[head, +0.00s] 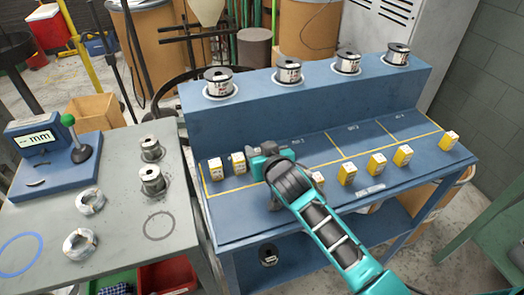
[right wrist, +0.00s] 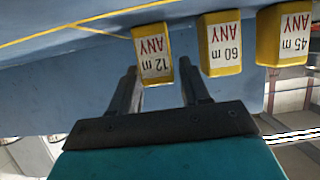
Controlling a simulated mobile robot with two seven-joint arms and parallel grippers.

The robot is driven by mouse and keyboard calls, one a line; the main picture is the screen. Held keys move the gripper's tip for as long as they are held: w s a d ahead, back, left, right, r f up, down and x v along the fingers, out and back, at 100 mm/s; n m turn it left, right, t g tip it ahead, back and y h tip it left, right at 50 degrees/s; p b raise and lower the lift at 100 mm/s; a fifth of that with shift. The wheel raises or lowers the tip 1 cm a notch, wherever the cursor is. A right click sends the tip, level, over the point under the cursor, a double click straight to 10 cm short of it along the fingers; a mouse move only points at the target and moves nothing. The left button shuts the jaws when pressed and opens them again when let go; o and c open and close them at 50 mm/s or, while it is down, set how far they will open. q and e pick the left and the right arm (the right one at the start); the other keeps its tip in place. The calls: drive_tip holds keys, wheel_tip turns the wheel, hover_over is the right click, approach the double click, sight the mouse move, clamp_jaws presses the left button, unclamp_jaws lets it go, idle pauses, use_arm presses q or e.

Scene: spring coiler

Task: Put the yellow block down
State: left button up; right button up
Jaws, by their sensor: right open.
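Several small yellow blocks with white labels stand in a row on the blue bench. Two of them (head: 215,169) (head: 238,162) are left of my right gripper (head: 262,160), and others, such as one block (head: 347,174), are to its right. The gripper is open, with nothing held. Which block in the head view this is, I cannot tell. My left gripper is out of view.
Blocks labelled "60 m" (right wrist: 220,45) and "45 m" (right wrist: 284,35) stand beside it. Wire spools (head: 218,82) sit on the raised blue shelf (head: 300,105). A grey table (head: 120,230) at left holds coils, spools and a gauge (head: 40,140). Yellow lines mark bays on the bench.

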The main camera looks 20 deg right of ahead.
drive_tip(key=shift+r+p, duration=0.4)
drive_tip(key=shift+r, duration=0.15)
use_arm(q)
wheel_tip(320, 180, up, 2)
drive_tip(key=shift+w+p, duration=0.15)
drive_tip(key=shift+p, duration=0.4)
use_arm(e)
drive_tip(key=v, duration=1.2)
